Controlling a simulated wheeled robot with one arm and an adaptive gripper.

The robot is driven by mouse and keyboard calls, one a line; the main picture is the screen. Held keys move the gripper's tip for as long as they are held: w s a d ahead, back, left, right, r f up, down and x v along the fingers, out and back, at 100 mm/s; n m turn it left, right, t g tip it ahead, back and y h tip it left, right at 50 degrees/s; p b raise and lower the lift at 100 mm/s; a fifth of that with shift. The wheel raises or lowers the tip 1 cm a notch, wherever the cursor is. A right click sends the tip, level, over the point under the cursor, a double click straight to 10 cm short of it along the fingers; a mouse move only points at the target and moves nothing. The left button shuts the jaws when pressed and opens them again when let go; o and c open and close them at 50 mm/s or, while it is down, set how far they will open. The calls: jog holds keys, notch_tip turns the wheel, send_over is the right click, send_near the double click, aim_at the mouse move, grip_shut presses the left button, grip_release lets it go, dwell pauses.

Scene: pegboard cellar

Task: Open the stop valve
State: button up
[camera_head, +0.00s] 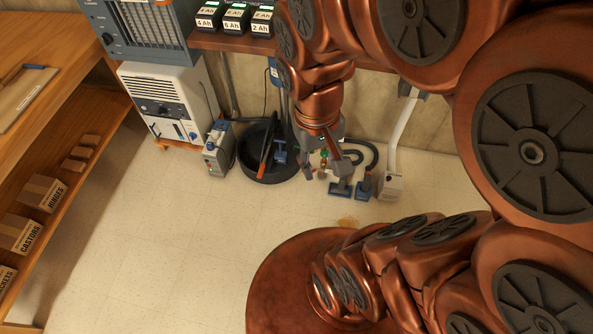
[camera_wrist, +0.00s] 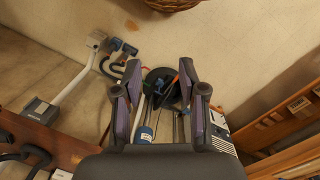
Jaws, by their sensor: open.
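My gripper (camera_wrist: 160,70) is open, with its two fingers spread apart and no object seen held between them. In the head view my gripper (camera_head: 327,165) hangs at the end of my arm, in front of the wall and above the floor. I cannot clearly make out the stop valve. A small green and reddish part (camera_head: 323,155) shows among the fingers in the head view, too small to name. In the wrist view grey pipes (camera_wrist: 177,126) and a blue cylinder (camera_wrist: 146,133) show beyond the fingers, partly hidden by my gripper.
A black tub (camera_head: 270,176) with tools stands on the floor, beside a grey-blue machine (camera_head: 217,150) and a white unit (camera_head: 168,98). A shelf (camera_head: 230,42) with battery packs is above. A vacuum floor head (camera_head: 340,188) lies right. Open floor (camera_head: 180,240) is in front.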

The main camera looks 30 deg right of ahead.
jog(key=w+d+f+m+t+h+b, duration=0.1)
jog(key=w+d+f+m+h+b, duration=0.15)
jog(key=w+d+f+b, duration=0.6)
jog(key=w+d+f+m+t+h+b, duration=0.2)
jog(key=w+d+f+m+b, duration=0.15)
jog(key=w+d+f, duration=1)
jog(key=w+d+f+m+t+b, duration=0.1)
jog(key=w+d+f+b, duration=0.25)
jog(key=d+f, duration=0.55)
jog(key=w+d+f+m+t+b, duration=0.15)
jog(key=d+f+b, duration=0.25)
jog(key=d+f, duration=0.5)
jog(key=w+a+f+m+t+y+b, duration=0.15)
jog(key=f+b, duration=0.35)
jog(key=f, duration=1)
jog(key=w+a+f+t+y+b, duration=0.1)
jog(key=w+f+t+y+b, duration=0.3)
jog(key=f, duration=1.2)
jog(key=w+a+f+m+t+y+b, duration=0.1)
jog(key=w+a+f+m+t+b, duration=0.2)
jog(key=a+f+m+t+b, duration=0.7)
jog(key=shift+w+a+f+n+g+b, duration=0.5)
jog(key=shift+w+f+g+b, duration=0.15)
jog(key=shift+w, duration=0.5)
jog(key=shift+w+a+f+n+g+b, duration=0.35)
jog(key=shift+w+f+n+g+b, duration=0.3)
jog(key=shift+w, duration=0.55)
jog(key=shift+w+a+f+n+g+b, duration=0.45)
jog(key=shift+w+b, duration=0.35)
jog(key=shift+w, duration=0.35)
